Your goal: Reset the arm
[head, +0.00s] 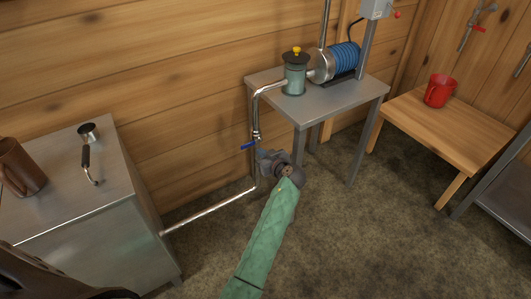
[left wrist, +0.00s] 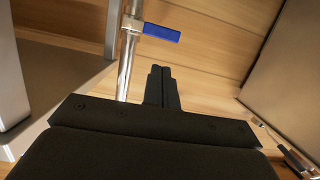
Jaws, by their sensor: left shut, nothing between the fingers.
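My left arm, in a green sleeve, reaches up from the bottom of the head view. My left gripper (head: 264,155) is just beside the vertical pipe and below the blue valve handle (head: 249,145). In the left wrist view the two black fingers (left wrist: 161,72) are together with nothing between them. The blue valve handle (left wrist: 161,33) is above the fingertips there, apart from them in the picture. It points to the right from the metal pipe (left wrist: 128,55). My right gripper is not in view.
A grey table (head: 337,101) holds a green canister (head: 295,78) and a pump with a blue coil (head: 345,57). A metal cabinet (head: 98,240) with a brown jug (head: 20,167) stands left. A wooden bench (head: 455,125) with a red mug (head: 439,91) stands right. Floor in front is clear.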

